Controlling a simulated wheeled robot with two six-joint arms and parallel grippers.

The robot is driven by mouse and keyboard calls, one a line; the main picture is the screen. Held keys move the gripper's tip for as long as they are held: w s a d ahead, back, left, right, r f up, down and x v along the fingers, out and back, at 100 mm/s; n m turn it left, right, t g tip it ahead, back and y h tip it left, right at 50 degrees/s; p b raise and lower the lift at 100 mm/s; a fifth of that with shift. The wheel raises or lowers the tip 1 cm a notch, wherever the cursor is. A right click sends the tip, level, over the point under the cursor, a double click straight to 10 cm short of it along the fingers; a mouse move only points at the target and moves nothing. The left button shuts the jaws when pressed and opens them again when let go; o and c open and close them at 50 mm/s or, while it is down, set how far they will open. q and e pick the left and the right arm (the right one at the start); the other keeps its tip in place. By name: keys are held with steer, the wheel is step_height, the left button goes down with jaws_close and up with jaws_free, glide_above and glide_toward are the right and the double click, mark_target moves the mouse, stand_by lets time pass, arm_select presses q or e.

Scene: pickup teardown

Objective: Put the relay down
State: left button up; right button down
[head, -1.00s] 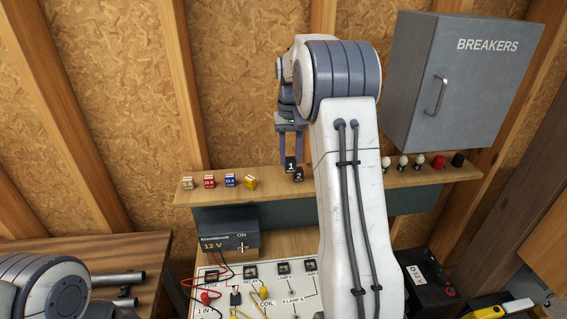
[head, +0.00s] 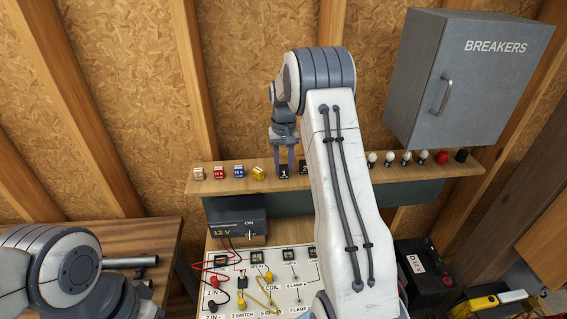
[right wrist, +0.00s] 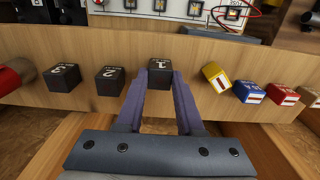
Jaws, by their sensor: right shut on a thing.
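My right gripper (head: 284,165) is shut on a black relay marked 1 (right wrist: 160,69), pinched between its two purple fingers. In the head view this relay (head: 284,172) is at the height of the wooden shelf (head: 222,187); I cannot tell whether its underside touches the wood. A black relay marked 2 (right wrist: 110,81) stands apart beside it on the shelf, and one marked 3 (right wrist: 62,78) stands further along. My right arm hides part of the shelf in the head view. My left arm shows at the lower left, but its gripper is not in view.
A yellow fuse (head: 258,173), a blue fuse (head: 239,172), a red fuse (head: 219,173) and a tan fuse (head: 199,174) stand left of relay 1. A 12 V supply (head: 236,218) and wired test board (head: 290,292) are below. The breaker box (head: 468,85) hangs at right.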

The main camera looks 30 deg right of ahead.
steer(key=c, duration=0.5)
jaws_free()
steer(key=shift+f, duration=0.1)
steer(key=shift+c, duration=0.2)
